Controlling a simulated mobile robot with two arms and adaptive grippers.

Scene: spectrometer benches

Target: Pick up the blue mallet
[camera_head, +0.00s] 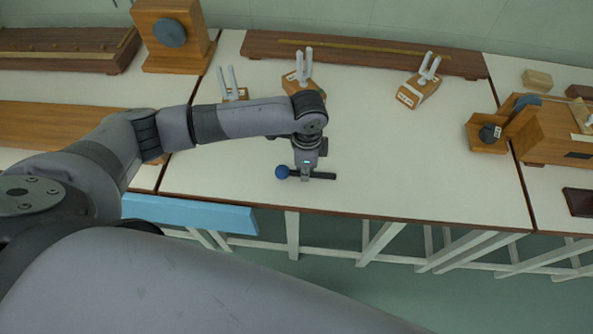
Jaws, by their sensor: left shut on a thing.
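The blue mallet (283,172) has a round blue head and a dark handle. It lies level near the front edge of the white bench, with its head to the left and its handle to the right. My left gripper (306,175) reaches down over it from above and is shut on the handle close to the head. The fingers hide part of the handle. I cannot tell whether the mallet touches the bench top or hangs just above it. My right gripper is not in view.
Three tuning forks on wooden boxes stand at the back: one left (228,84), one in the middle (303,70), one right (424,80). A long wooden board (365,54) lies behind them. Wooden apparatus (490,135) stands at the right. The bench front (400,180) is clear.

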